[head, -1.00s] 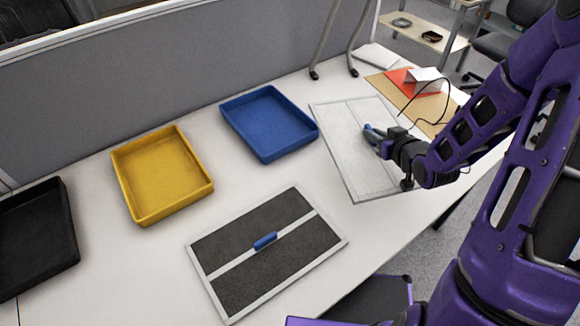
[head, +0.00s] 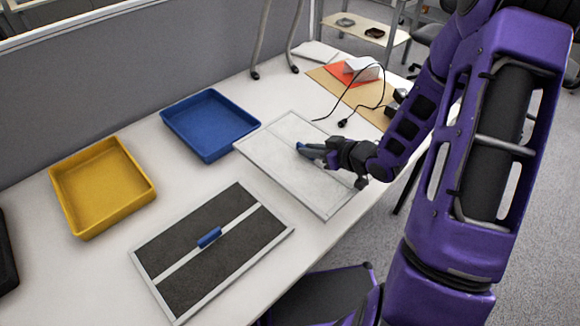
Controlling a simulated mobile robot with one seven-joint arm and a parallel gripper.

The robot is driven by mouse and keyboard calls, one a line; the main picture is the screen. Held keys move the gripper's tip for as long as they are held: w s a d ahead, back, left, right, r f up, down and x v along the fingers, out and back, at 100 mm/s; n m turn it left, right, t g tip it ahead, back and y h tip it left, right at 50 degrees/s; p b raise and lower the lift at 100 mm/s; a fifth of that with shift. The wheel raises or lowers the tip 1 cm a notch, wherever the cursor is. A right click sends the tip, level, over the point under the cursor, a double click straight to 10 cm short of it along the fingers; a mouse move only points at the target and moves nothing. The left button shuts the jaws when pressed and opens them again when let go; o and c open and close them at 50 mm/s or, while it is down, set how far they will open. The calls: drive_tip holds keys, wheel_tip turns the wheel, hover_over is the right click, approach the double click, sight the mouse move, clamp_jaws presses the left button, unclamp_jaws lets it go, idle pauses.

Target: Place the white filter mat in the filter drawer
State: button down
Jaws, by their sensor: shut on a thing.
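The white filter mat (head: 285,170) is a flat pale panel with a thin grey frame, right of centre over the table. My gripper (head: 308,149) is shut on its small blue handle at the panel's middle and reaches in from the right. My fingers cover most of that handle. I cannot tell whether the panel touches the table. A similar framed panel with dark grey mats (head: 252,236), a light centre bar and a blue handle (head: 209,237) lies nearer the front. I cannot tell which thing is the filter drawer.
A blue tray (head: 166,120) and a yellow tray (head: 54,190) stand empty along the grey partition (head: 110,90). A black tray (head: 5,260) is cut off at the left edge. A brown board (head: 330,88) with a red sheet, a white object and a cable lies at the back right.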

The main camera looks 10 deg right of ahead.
wheel_tip(320, 180, down, 8)
drive_tip(key=shift+r+b, duration=0.1)
drive_tip(key=shift+b, duration=0.7)
drive_tip(key=shift+f, duration=0.2)
drive_tip(key=c, duration=0.9)
unclamp_jaws()
drive_tip(key=shift+o, duration=0.2)
